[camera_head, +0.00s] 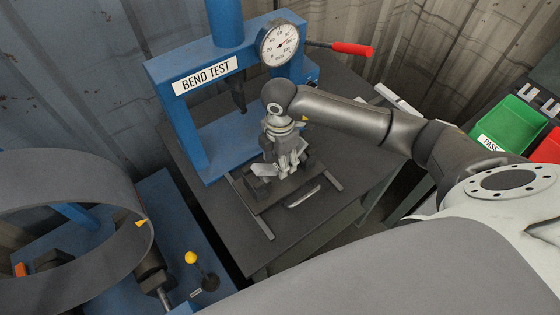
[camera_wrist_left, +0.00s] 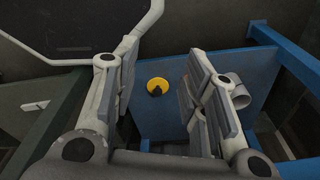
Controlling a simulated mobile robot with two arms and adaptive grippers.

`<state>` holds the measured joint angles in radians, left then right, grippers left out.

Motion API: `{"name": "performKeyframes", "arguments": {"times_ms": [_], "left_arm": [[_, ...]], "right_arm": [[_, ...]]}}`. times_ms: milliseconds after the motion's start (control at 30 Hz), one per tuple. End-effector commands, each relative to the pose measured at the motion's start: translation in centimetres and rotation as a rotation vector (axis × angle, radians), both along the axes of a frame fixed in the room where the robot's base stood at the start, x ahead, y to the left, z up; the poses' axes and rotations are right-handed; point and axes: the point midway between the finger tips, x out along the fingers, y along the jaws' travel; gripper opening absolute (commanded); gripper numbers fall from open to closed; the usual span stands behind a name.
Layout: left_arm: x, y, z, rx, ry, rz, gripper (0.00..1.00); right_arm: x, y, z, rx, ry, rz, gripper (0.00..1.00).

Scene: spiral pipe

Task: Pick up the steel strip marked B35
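My right gripper (camera_head: 288,167) points down over the dark table (camera_head: 240,245), in front of the blue bend test press. Its fingers are small and overlap dark parts below, so I cannot tell whether they are open or hold anything. A small light metal piece (camera_head: 304,197) lies on the table just in front of it. My left gripper (camera_wrist_left: 160,98) is open and empty in the left wrist view, and outside the head view.
The blue press (camera_head: 180,120) with a dial gauge (camera_head: 280,44) and red-handled lever (camera_head: 352,48) stands behind the gripper. A large grey ring (camera_head: 75,175) and yellow-knobbed lever (camera_head: 191,258) are at left. Green (camera_head: 508,124) and red (camera_head: 548,148) bins are at right.

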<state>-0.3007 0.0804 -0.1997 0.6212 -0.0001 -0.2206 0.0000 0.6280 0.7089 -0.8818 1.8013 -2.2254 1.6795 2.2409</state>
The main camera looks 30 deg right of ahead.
Motion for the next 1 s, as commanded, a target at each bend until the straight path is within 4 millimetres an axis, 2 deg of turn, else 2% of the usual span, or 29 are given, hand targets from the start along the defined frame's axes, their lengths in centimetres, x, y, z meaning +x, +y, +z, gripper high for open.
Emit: {"name": "performKeyframes", "arguments": {"times_ms": [133,367,767,1000], "left_arm": [[0.23,-0.07,0.50,-0.001,-0.004,0.000,0.40],[0.22,-0.11,0.41,-0.002,-0.004,0.000,0.40],[0.06,-0.08,0.38,-0.001,-0.001,0.000,0.40],[0.04,-0.09,0.41,-0.001,0.000,0.000,0.40]], "right_arm": [[-0.07,-0.02,-1.24,0.000,0.002,0.001,0.52],[-0.02,-0.01,-1.44,0.000,-0.001,0.001,0.52],[-0.01,-0.02,-1.38,0.000,-0.001,0.001,0.00],[0.10,-0.01,-1.21,0.002,-0.004,0.000,0.00]]}}
